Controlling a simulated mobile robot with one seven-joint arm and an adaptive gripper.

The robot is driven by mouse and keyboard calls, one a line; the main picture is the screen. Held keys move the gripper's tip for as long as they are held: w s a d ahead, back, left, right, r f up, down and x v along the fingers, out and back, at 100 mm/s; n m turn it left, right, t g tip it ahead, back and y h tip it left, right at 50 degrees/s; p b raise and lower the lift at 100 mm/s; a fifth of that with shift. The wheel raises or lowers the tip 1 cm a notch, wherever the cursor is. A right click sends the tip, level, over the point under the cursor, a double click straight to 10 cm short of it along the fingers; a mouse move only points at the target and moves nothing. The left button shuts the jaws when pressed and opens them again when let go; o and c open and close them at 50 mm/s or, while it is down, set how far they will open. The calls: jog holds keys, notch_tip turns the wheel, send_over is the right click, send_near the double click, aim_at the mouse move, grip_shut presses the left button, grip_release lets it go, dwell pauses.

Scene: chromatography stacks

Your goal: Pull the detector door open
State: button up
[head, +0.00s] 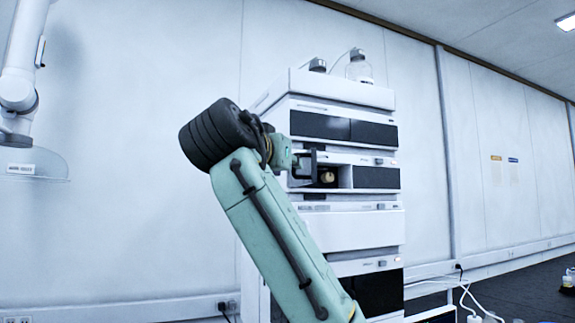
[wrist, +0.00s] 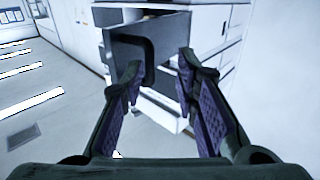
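The detector door (wrist: 174,35) is a dark grey panel in the wrist view. It stands out at an angle from the white stack. Its dark looped handle (wrist: 151,62) shows between the fingers of my gripper (wrist: 160,72). The fingers are apart; the left fingertip looks close to the handle, but contact cannot be told. In the head view the door's handle area (head: 313,165) is beside my wrist, and an open bay with a round tan part (head: 326,177) shows to its right. My arm hides the left of the stack.
The white chromatography stack (head: 350,228) has more dark-fronted modules above and below the bay. Bottles (head: 359,68) stand on top. A pale wall is behind it. In the wrist view, open floor (wrist: 55,125) lies to the left.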

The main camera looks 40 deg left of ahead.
jog(key=v, duration=1)
